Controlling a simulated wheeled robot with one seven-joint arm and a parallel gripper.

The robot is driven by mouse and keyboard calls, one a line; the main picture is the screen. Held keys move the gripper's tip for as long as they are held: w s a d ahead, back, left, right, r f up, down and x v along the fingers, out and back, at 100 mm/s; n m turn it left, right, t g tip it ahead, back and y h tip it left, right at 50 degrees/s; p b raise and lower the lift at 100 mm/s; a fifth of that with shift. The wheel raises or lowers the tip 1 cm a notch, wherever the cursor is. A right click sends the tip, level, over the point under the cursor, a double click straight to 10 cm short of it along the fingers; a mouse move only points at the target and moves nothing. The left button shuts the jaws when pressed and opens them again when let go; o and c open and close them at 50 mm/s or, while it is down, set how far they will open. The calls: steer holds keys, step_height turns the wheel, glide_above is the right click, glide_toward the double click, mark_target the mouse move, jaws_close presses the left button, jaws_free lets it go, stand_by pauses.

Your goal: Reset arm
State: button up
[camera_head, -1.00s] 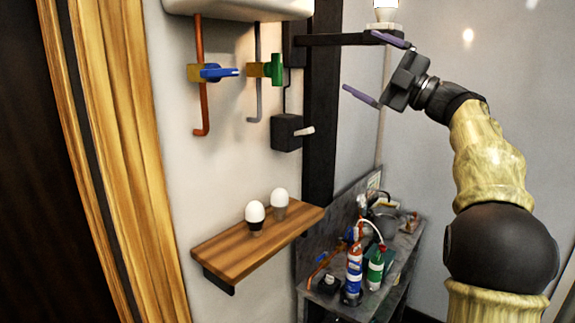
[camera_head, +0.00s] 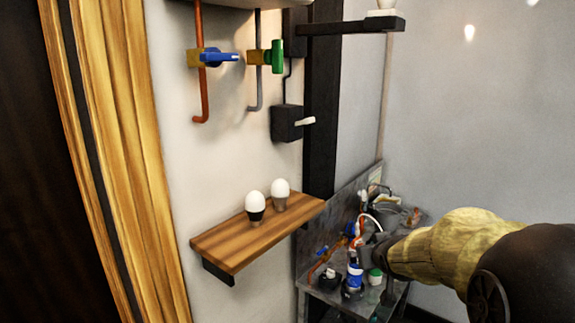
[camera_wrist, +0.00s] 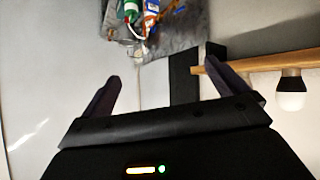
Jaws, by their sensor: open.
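My gripper (camera_wrist: 165,82) is open and empty in the wrist view, its two dark purple fingers spread wide apart. In the head view my arm reaches in from the right at bench height, and the fingers are hard to make out against the bench clutter. Two white bulbs with dark and grey bases, the left one (camera_head: 255,203) and the right one (camera_head: 280,189), stand on the wooden shelf (camera_head: 222,250). One bulb (camera_wrist: 290,93) shows upside down beside the shelf in the wrist view, to the right of my fingers.
A grey bench (camera_head: 323,293) holds bottles and tools beside my arm. A blue-handled valve (camera_head: 215,57), a green-handled valve (camera_head: 277,57) and a black switch box (camera_head: 286,123) are on the wall. A black bracket (camera_head: 350,26) juts out above, with a white lamp part on its end.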

steer(key=s+a+f+g, duration=0.2)
steer(key=s+f+g, duration=0.2)
steer(key=s+f, duration=0.3)
steer(key=s+a+f+m+g+y, duration=0.1)
steer(key=s+a+f+g, duration=0.2)
steer(key=s+f, duration=0.5)
steer(key=s+g+b, duration=0.1)
steer(key=s, duration=0.6)
steer(key=shift+a+f, duration=0.15)
steer(key=shift+f, duration=0.05)
